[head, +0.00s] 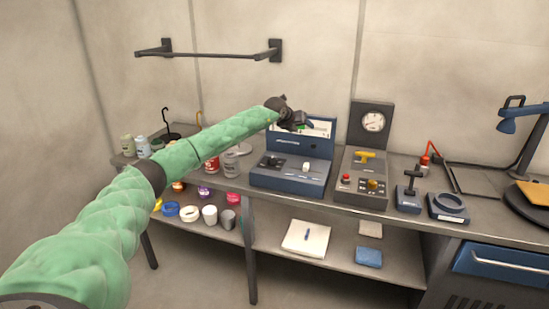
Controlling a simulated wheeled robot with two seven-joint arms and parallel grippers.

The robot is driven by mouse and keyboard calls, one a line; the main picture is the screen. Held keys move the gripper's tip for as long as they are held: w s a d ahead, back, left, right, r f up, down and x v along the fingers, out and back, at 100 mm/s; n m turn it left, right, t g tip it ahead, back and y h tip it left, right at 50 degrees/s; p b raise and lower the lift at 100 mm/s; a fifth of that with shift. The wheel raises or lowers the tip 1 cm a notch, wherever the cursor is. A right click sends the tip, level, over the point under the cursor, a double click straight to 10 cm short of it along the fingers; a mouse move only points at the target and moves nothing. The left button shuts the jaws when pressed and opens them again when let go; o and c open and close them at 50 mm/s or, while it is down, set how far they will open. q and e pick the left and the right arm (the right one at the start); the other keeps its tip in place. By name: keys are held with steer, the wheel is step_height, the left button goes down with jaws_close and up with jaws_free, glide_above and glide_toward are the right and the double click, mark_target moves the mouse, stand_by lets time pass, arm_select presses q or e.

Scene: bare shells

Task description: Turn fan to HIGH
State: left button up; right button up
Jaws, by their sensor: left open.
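A blue control console (290,181) with an upright back panel stands on the workbench near the middle of the head view. Its sloped face carries a black control (272,161) on the left and a small white control (306,167) on the right. I cannot read its labels, so I cannot tell which control is the fan's or where it is set. My left gripper (298,122) is open and empty, in front of the top of the back panel and above the controls. It hides part of the panel. My right gripper is out of view.
A grey console (362,188) with a gauge, a yellow handle and a red button stands to the right. Blue-based fixtures and a blue lamp (520,118) are further right. Cans (231,164) stand left of the blue console, below my forearm. A dark rail (210,55) is on the wall.

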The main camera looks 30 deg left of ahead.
arm_select(q)
steer(key=s+a+f+n+g+y, duration=0.1)
steer(key=s+a+f+g+y, duration=0.15)
steer(key=a+f, duration=0.2)
steer(key=n+g+y, duration=0.2)
steer(key=n+g, duration=0.1)
steer(key=g, duration=0.2)
glide_toward(272, 158)
steer(key=f, duration=0.2)
steer(key=shift+t, duration=0.25)
steer(key=shift+p+x, duration=1.5)
steer(key=shift+x, duration=1.95)
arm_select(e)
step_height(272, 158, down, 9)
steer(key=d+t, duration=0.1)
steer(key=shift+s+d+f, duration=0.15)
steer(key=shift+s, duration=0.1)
arm_select(q)
steer(key=shift+a, duration=0.15)
steer(key=shift+y, duration=0.25)
steer(key=c, duration=1)
